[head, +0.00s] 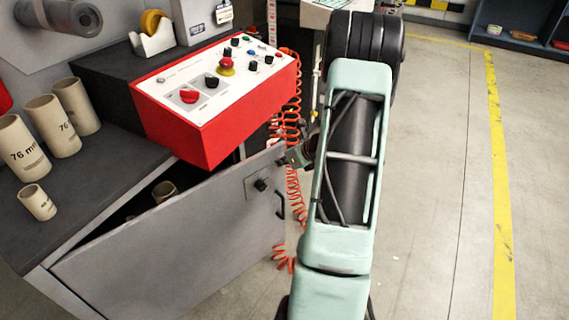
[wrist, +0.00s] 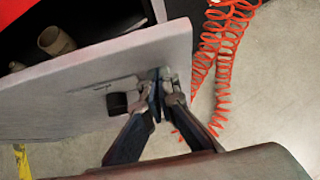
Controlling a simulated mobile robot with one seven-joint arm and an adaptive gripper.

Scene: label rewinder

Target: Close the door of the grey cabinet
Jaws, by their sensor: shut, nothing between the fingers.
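The grey cabinet (head: 42,285) stands at the left in the head view. Its grey door (head: 165,265) is ajar, with a dark gap along its top showing the inside. A dark knob on a plate (head: 260,184) and a dark handle (head: 281,202) sit near the door's free edge. In the wrist view the door (wrist: 60,100) spans the left, with the dark square knob (wrist: 117,103) on it. My gripper (wrist: 160,80) is shut and empty, at the door's outer face by the free edge. Whether it touches the door or handle is unclear. In the head view my arm partly hides it.
A red control box (head: 215,105) overhangs the cabinet top (head: 100,185), where cardboard tubes (head: 22,148) stand. Inside the cabinet is another tube (wrist: 55,40). Coiled red hoses (head: 294,190) hang just beyond the door's free edge. The floor (head: 430,200) at right is clear.

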